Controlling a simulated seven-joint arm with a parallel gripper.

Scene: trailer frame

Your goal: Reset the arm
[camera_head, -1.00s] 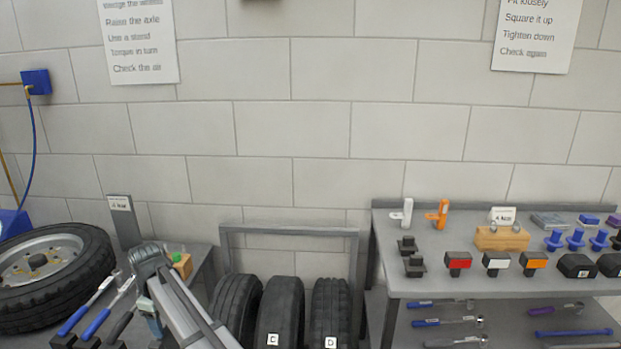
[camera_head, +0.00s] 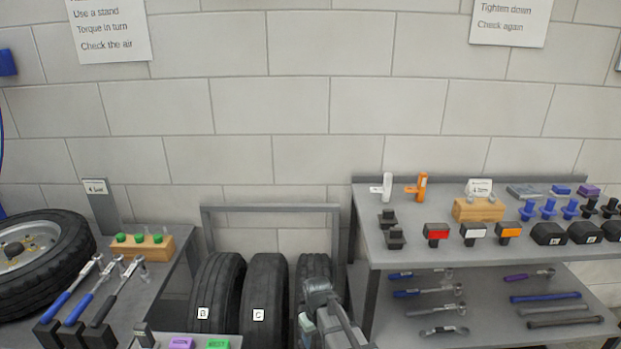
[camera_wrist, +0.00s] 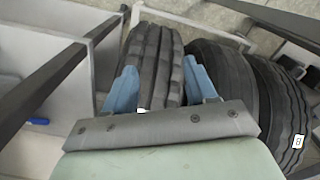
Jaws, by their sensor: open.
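My gripper (camera_wrist: 160,88) shows in the wrist view with its two blue fingers apart. A dark tyre (camera_wrist: 158,62) lies beyond and between them in the picture; I cannot tell how far off it is, and nothing appears gripped. In the head view my arm's end stands in front of the rightmost tyre (camera_head: 313,268) of the rack and hides its lower part. The fingertips cannot be made out there.
Two more tyres, one marked C (camera_head: 265,290), stand left of my arm. A rack frame (camera_head: 270,208) rises behind them. The right bench (camera_head: 400,258) holds sockets and tools. The left bench (camera_head: 130,290) bears wrenches (camera_head: 120,285) and a wooden block (camera_head: 150,246).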

